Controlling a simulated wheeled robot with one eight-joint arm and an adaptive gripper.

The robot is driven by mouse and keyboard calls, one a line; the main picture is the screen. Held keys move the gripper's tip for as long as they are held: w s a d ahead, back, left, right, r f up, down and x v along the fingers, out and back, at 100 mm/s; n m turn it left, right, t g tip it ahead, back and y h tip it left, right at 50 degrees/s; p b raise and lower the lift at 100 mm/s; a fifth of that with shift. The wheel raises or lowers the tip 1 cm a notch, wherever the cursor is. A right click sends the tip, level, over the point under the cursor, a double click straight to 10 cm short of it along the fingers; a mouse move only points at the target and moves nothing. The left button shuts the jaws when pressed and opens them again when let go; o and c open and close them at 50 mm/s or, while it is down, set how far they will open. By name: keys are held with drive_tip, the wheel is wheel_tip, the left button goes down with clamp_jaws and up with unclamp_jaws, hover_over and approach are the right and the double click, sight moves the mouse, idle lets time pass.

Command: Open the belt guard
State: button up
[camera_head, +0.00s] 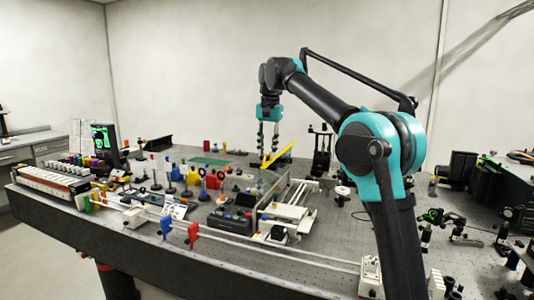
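My gripper (268,150) hangs pointing down over the middle back of the bench. Its two dark fingers stand apart with a gap between them, and I see nothing held in it. A long yellow piece (280,155), which looks like the belt guard, lies just under and beside the fingertips. It slants up to the right. Its lower left end is near the fingertips, but I cannot tell whether they touch. The belt and any hinge are too small to make out.
A clear panel (272,184) and a white rail stage (290,212) stand in front of the yellow piece. Several small coloured optics mounts crowd the left. A dark post stand (320,150) rises to the right. Bare bench (335,240) shows right of centre.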

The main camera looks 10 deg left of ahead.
drive_tip(key=shift+d+r, duration=0.2)
drive_tip(key=shift+r, duration=2.75)
